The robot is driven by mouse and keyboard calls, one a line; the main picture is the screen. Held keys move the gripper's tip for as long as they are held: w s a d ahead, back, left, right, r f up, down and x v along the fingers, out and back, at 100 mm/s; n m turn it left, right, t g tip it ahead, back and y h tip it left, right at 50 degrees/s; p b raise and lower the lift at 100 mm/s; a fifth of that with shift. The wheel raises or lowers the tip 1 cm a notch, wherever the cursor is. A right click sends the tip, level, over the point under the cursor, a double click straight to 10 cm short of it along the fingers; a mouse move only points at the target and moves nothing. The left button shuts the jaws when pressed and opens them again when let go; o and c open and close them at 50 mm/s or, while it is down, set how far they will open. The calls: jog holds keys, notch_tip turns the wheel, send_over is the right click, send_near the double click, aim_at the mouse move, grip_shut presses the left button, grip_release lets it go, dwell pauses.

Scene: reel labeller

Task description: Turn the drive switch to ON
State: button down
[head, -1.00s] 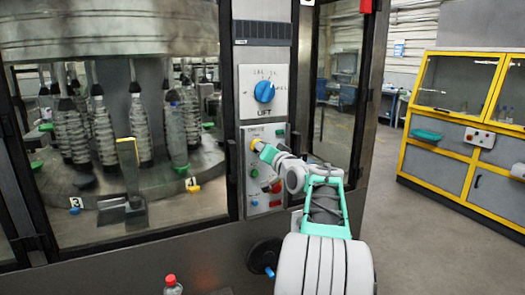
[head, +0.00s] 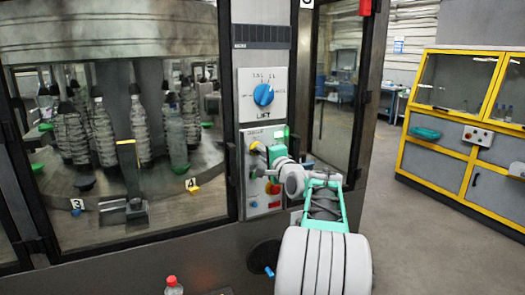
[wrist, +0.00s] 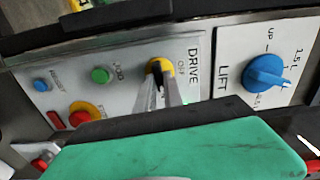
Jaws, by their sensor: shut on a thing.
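The yellow drive switch (head: 254,147) is on the upper part of the grey control panel, left of centre in the head view. In the head view a bright green light (head: 280,132) shows at the panel's upper right, just above my wrist.
A blue LIFT dial (head: 263,95) is above the panel. Below the switch are a green button (wrist: 100,75), a red knob on yellow (wrist: 83,114) and a blue button (wrist: 40,85). A glass-fronted carousel of bottles (head: 105,135) stands left. Open floor (head: 425,235) lies right.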

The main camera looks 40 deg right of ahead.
jog(key=shift+m, duration=0.5)
jog(key=c, duration=1.5)
grip_release()
jog(key=shift+o, duration=0.2)
jog(key=shift+s, duration=0.1)
jog(key=b+v, duration=0.2)
jog(key=v, duration=0.5)
jog(key=shift+s, duration=0.35)
jog(key=shift+a, duration=0.1)
